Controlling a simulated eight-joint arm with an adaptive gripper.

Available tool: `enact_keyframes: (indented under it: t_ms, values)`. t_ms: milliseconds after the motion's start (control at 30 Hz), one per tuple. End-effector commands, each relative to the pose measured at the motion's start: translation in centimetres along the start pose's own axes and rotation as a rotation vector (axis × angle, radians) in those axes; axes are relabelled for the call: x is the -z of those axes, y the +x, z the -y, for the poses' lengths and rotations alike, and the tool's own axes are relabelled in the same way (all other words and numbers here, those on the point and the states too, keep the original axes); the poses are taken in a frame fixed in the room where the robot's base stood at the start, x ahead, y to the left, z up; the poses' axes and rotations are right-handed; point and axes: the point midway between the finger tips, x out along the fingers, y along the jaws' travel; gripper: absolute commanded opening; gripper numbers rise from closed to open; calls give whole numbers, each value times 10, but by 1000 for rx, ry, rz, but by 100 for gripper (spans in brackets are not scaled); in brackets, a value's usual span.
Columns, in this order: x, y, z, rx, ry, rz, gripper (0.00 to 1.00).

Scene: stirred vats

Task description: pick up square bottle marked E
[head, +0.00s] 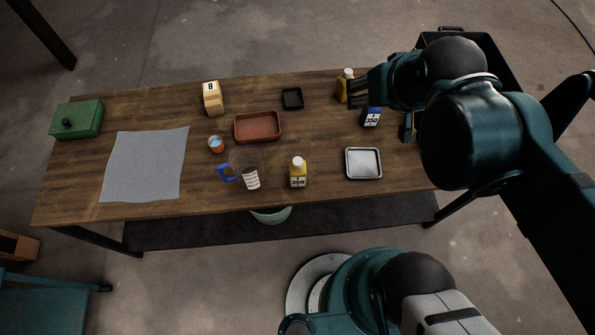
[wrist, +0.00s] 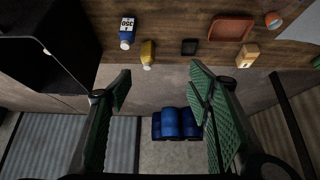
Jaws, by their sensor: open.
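A yellow bottle with a white cap (head: 298,174) stands at the table's front middle; its label shows 350 under a mark too small to read. Another yellow bottle (head: 345,88) stands at the back right, partly covered by my gripper; it also shows in the wrist view (wrist: 147,52). A blue bottle (head: 371,117) with a 350 label stands nearby and shows in the wrist view (wrist: 126,32). I cannot tell which bottle bears E. My gripper (head: 358,97) is open and empty over the back right of the table; its spread fingers show in the wrist view (wrist: 160,88).
A red tray (head: 257,127), black dish (head: 292,98), carton (head: 212,98) and metal tray (head: 363,163) are on the table (head: 75,203). A black bin (wrist: 45,50) is beside the table.

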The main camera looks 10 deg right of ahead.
Motion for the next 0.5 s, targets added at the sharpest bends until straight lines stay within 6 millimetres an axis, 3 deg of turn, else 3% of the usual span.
enact_keyframes:
  t_ms: [267, 500]
  values:
    - [-1, 4, 3, 4, 21, 8, 51]
    - [-5, 21, 15, 16, 143, 54, 51]
